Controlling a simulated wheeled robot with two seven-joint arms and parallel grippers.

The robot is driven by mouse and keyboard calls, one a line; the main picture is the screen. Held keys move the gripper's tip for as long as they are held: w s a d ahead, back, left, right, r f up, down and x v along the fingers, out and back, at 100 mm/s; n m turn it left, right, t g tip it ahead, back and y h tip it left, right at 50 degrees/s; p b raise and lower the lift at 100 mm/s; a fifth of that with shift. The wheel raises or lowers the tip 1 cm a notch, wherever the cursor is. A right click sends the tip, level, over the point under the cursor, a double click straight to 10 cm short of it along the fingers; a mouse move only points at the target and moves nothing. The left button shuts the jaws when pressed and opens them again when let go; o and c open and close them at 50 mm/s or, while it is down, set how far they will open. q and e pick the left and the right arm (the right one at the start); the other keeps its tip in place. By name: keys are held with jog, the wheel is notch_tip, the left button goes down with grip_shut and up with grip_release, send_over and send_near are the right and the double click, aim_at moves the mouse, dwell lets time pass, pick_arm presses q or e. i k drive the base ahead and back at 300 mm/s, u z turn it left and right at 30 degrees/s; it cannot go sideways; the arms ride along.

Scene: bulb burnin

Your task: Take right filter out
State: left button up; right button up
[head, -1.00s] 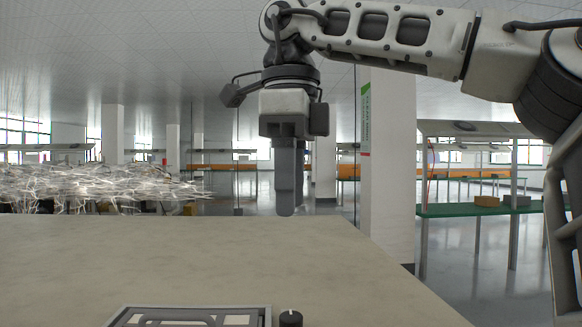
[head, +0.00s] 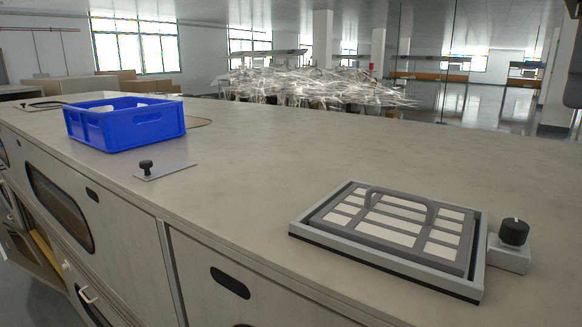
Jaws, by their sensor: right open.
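A filter (head: 445,238) with a grey grid, white panels and an arched handle (head: 432,212) sits in a low grey frame (head: 478,258) at the right of the worktop. The filter lies inside the frame, and nothing touches its handle. A black knob (head: 513,232) on a small grey block stands beside the frame's right side. Neither of my grippers is in the picture. Only a dark part of my right arm shows at the right edge.
A blue crate (head: 125,128) stands on the left of the worktop (head: 270,165). A small plate with a black knob (head: 146,167) lies near the front edge. The worktop between crate and frame is clear. A bright tangled mass (head: 320,88) is behind.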

aim_at(418, 230)
jog(key=k, duration=1.4)
